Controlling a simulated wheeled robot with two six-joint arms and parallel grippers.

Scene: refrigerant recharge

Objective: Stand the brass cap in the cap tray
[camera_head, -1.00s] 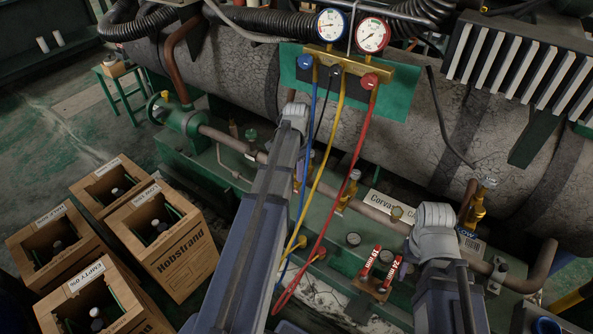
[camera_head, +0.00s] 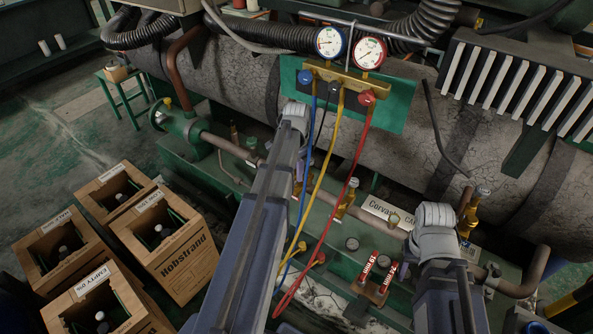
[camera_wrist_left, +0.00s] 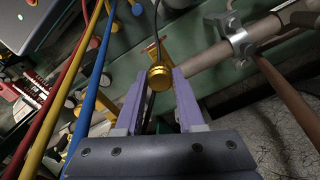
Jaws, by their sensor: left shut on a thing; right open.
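A knurled brass cap (camera_wrist_left: 160,76) is between the tips of my left gripper (camera_wrist_left: 157,84) in the left wrist view, with the jaws shut on it. Its round face shows towards the camera. In the head view my left arm reaches up through the middle and hides its own gripper and the cap. I cannot clearly make out the cap tray in either view.
Blue, yellow and red hoses hang from a gauge manifold (camera_head: 346,76) beside my left arm. A rack (camera_head: 370,290) with red 19 mm and 24 mm labels lies between the arms. Pipes and brass valves (camera_head: 468,217) stand close by. Wooden crates (camera_head: 168,250) stand at the left.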

